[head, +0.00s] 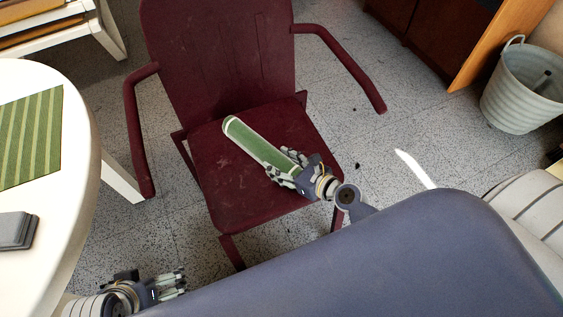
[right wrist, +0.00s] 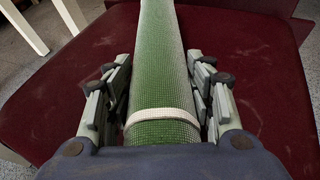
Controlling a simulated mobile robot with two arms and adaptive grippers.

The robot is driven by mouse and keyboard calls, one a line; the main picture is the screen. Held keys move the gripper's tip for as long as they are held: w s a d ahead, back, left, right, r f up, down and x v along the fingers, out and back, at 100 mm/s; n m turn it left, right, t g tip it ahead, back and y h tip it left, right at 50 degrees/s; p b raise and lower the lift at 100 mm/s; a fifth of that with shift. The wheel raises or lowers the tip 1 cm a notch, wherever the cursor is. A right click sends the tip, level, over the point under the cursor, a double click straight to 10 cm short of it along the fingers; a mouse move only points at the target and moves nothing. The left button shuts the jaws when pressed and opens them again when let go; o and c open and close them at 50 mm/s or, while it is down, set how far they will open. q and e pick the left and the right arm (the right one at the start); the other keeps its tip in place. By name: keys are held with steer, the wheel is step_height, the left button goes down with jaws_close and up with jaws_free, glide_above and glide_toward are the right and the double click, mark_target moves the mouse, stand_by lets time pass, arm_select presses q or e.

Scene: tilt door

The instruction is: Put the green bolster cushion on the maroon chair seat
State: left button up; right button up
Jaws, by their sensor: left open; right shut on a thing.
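The green bolster cushion (head: 255,146) has white bands near its ends and lies over the maroon chair seat (head: 240,199), slanting from upper left to lower right. My right gripper (head: 287,171) is shut on the cushion's near end. In the right wrist view, the cushion (right wrist: 160,70) runs away from me between the two fingers (right wrist: 160,108), with the maroon seat (right wrist: 255,60) below. I cannot tell whether the cushion touches the seat. My left gripper (head: 183,283) is open and empty at the lower left, above the floor and away from the chair.
The chair has a left armrest (head: 140,130) and a right armrest (head: 345,65), with a tall backrest (head: 220,50). A white round table (head: 75,170) stands at the left with a green striped mat (head: 30,135). A grey bucket (head: 525,90) stands at the upper right.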

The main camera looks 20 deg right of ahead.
steer(key=o, duration=1.4)
steer(key=shift+o, duration=1.4)
steer(key=shift+f, duration=0.1)
steer(key=v, duration=1.2)
